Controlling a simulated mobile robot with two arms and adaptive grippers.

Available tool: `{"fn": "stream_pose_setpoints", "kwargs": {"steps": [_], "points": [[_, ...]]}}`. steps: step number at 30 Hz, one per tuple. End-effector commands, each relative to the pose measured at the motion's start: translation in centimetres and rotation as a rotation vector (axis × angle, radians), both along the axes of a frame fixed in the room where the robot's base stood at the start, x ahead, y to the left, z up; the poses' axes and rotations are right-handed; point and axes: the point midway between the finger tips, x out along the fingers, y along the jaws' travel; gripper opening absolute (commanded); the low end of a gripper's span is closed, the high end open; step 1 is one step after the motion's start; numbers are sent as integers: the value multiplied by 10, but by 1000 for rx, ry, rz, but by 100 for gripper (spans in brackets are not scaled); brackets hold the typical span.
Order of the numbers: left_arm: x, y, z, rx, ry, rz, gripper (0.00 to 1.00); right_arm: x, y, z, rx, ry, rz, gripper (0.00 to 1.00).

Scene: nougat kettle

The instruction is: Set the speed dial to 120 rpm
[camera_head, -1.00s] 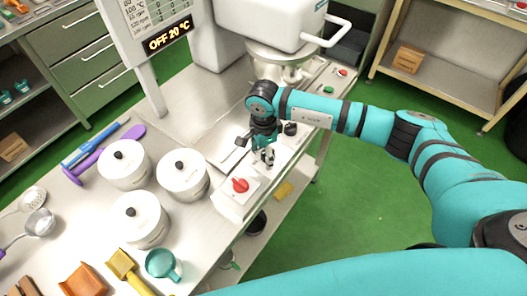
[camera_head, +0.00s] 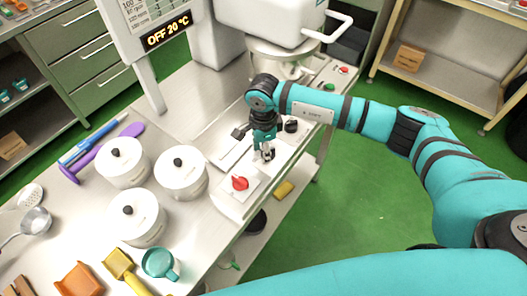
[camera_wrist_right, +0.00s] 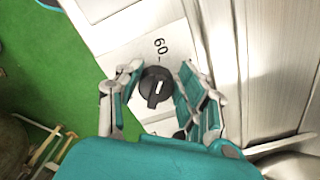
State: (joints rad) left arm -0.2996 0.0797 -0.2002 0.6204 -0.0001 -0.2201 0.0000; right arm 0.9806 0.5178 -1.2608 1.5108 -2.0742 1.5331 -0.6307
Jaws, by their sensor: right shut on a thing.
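The speed dial (camera_wrist_right: 155,88) is a round black knob with a white pointer line, on a pale panel in the right wrist view. A printed "60" and a tick sit just above it; no other speed number is readable there. My right gripper (camera_wrist_right: 157,85) has its fingers on both sides of this knob and is shut on it. In the head view my right gripper (camera_head: 266,154) points down at the panel on the table's right edge, and it largely hides the knob. My left gripper is not in view.
A red knob (camera_head: 240,183) is nearer on the same panel, and another black knob (camera_head: 291,126) is farther back. The display (camera_head: 167,31) reads "OFF 20 °C". White lidded pots (camera_head: 180,173) stand left of the panel. The kettle machine (camera_head: 270,25) stands behind.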

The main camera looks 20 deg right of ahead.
Motion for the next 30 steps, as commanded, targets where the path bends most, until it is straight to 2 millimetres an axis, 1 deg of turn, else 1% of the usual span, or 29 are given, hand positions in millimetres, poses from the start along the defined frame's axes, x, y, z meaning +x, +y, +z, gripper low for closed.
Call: {"fn": "stream_pose_setpoints", "kwargs": {"steps": [1,15,24,30], "points": [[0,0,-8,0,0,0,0,1,0,-4,0,-2,-35,6],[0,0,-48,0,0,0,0,7,-2,-4,-1,-1,-472,6],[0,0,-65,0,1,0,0,9,-4,-2,-1,0,-709,6],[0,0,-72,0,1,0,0,10,-5,-2,-1,0,-815,6]]}}
